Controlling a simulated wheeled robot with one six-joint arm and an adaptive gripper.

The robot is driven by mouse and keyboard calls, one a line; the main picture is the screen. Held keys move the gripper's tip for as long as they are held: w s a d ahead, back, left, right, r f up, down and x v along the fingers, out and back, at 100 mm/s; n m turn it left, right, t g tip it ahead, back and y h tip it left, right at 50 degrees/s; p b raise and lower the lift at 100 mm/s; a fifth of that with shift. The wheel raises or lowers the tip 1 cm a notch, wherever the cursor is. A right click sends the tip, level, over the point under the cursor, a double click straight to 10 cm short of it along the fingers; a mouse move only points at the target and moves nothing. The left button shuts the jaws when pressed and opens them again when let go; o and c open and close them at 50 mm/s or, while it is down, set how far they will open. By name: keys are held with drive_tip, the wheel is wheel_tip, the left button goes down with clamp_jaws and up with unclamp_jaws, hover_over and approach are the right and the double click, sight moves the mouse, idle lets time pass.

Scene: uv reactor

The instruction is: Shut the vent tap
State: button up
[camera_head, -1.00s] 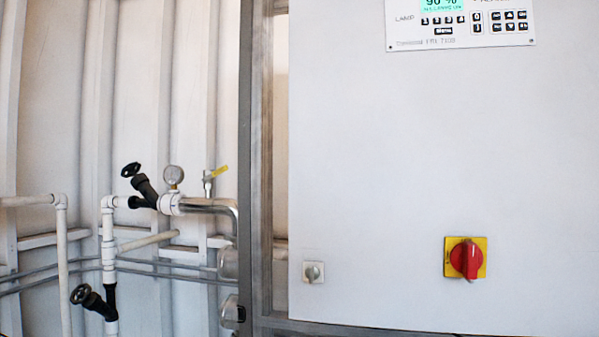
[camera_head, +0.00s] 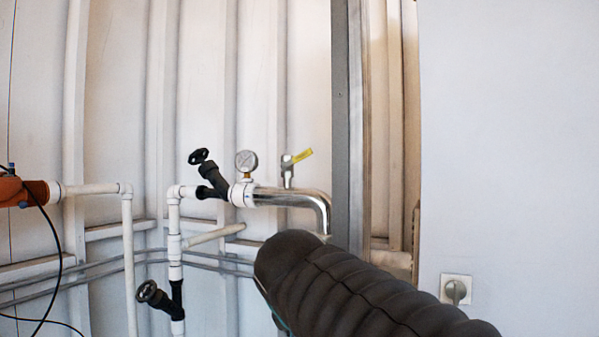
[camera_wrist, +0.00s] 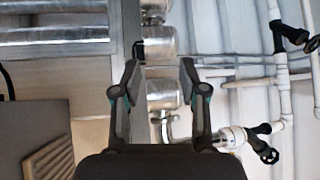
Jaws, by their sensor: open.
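The vent tap (camera_head: 288,170) is a small metal valve with a yellow lever (camera_head: 302,156), standing upright on top of the chrome pipe (camera_head: 290,197) in the head view. Its lever points right and slightly up. A round pressure gauge (camera_head: 246,163) stands just left of it. My gripper (camera_wrist: 160,68) shows in the wrist view with its two fingers apart and nothing between them. Metal cylinders and pipes lie beyond the fingers. I cannot make out the tap in the wrist view, and my gripper is out of the head view.
A black valve with a handwheel (camera_head: 205,170) sits left of the gauge, and another (camera_head: 160,297) is lower down. A grey upright post (camera_head: 345,120) stands right of the tap. A white cabinet (camera_head: 510,150) fills the right. An orange device (camera_head: 22,191) is at far left.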

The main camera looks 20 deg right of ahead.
drive_tip(key=w+r+m+t+h+b, duration=0.1)
drive_tip(key=w+r+m+t+h, duration=0.15)
drive_tip(key=w+r+m, duration=0.65)
drive_tip(key=m+t+h+b, duration=0.1)
drive_tip(key=m+t+h, duration=0.1)
drive_tip(key=m+h, duration=0.4)
approach(304, 155)
drive_tip(key=p+x, duration=0.3)
drive_tip(key=x, duration=0.7)
drive_tip(key=shift+w+d+r, duration=0.1)
drive_tip(key=shift+d, duration=0.05)
clamp_jaws()
